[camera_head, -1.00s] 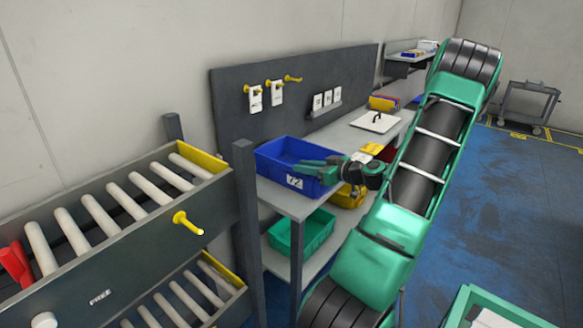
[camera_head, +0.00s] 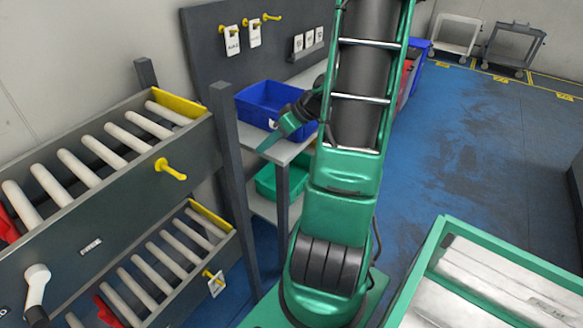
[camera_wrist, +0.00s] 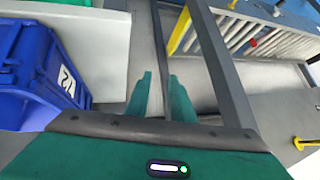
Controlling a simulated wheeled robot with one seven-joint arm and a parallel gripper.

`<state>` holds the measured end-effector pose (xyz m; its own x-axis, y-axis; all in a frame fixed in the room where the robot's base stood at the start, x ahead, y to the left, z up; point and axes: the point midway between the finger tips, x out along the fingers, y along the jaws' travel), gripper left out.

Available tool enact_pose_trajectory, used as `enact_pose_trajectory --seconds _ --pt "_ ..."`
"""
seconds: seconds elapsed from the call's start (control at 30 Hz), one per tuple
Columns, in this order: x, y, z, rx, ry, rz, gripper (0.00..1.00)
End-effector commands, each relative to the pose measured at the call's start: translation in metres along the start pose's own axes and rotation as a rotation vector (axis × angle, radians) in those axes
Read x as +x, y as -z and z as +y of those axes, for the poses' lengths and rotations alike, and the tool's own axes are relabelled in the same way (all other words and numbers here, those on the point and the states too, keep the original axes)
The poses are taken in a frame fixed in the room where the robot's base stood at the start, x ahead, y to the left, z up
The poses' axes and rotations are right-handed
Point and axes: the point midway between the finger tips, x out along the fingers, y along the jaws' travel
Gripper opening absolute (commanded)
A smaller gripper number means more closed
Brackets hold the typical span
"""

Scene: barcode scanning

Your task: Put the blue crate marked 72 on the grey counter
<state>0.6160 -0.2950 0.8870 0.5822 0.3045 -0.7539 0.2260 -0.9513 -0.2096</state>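The blue crate marked 72 (camera_head: 258,101) sits upright on the grey counter (camera_head: 285,151), against the dark back panel. In the head view my gripper hides most of its label. In the wrist view the crate (camera_wrist: 28,88) stands at the left edge on the pale counter top (camera_wrist: 100,48), with its 72 label (camera_wrist: 67,82) readable. My gripper (camera_head: 265,149) is in front of the crate, near the counter's front edge, and points down and left. In the wrist view its two fingers (camera_wrist: 159,92) are apart with nothing between them, and clear of the crate.
A roller rack (camera_head: 110,175) with dark side rails and yellow pegs stands at the left, its post close to my gripper. A green crate (camera_head: 280,180) is on the shelf below. A green-rimmed tray (camera_head: 440,240) is at front right. The blue floor at right is open.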

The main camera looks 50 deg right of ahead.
Motion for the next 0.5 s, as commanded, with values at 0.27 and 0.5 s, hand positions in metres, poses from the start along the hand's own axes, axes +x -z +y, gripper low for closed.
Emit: enact_pose_trajectory --seconds 0.27,0.5 --pt "-0.021 -0.023 -0.066 0.127 -0.077 -0.321 0.22" --pt "-0.063 -0.045 -0.113 0.294 -0.22 -0.487 0.22"
